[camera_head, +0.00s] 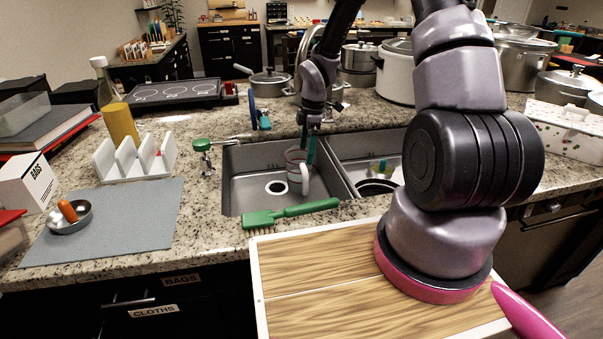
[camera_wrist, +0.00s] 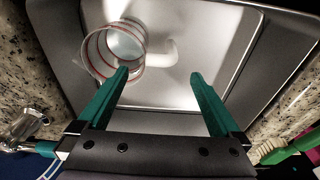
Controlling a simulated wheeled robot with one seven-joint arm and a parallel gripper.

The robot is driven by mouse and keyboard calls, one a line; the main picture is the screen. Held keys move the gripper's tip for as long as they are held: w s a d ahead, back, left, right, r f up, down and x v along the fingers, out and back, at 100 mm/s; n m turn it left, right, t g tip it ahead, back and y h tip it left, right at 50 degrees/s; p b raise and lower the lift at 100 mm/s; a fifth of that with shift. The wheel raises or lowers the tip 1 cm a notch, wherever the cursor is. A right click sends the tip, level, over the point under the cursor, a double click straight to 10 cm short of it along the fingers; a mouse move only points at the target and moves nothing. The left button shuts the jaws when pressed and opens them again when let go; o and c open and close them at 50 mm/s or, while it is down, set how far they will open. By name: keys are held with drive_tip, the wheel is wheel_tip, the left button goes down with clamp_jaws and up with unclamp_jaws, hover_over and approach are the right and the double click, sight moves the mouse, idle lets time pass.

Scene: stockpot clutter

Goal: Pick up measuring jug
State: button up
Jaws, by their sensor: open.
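The measuring jug (camera_head: 294,158) stands in the left sink basin, clear with red markings and a white handle. In the wrist view the jug (camera_wrist: 113,52) shows its round opening at upper left, with its handle (camera_wrist: 165,53) pointing right. My gripper (camera_wrist: 160,75) is open, with green fingers spread and nothing held between them. The handle shows in line with the gap between the fingertips, and the left fingertip overlaps the jug's lower edge. I cannot tell whether it touches. In the head view my gripper (camera_head: 309,150) hangs over the basin at the jug, partly hiding it.
The sink's left basin (camera_head: 240,185) has steel walls around the jug. A green brush (camera_head: 290,212) lies on the front edge, and a green-topped tool (camera_head: 206,150) stands at the left rim. The right basin holds dishes (camera_head: 378,187). A wooden board (camera_head: 330,290) is in front.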

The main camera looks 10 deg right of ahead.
drive_tip(key=f, duration=0.3)
drive_tip(key=a+f, duration=0.1)
drive_tip(key=f, duration=0.7)
drive_tip(key=shift+a, duration=0.15)
clamp_jaws()
drive_tip(key=shift+r, duration=0.25)
wheel_tip(320, 180, up, 18)
drive_tip(key=s, duration=1.7)
drive_tip(key=shift+s+f, duration=0.2)
drive_tip(key=shift+s, duration=0.2)
idle(0.3)
idle(0.5)
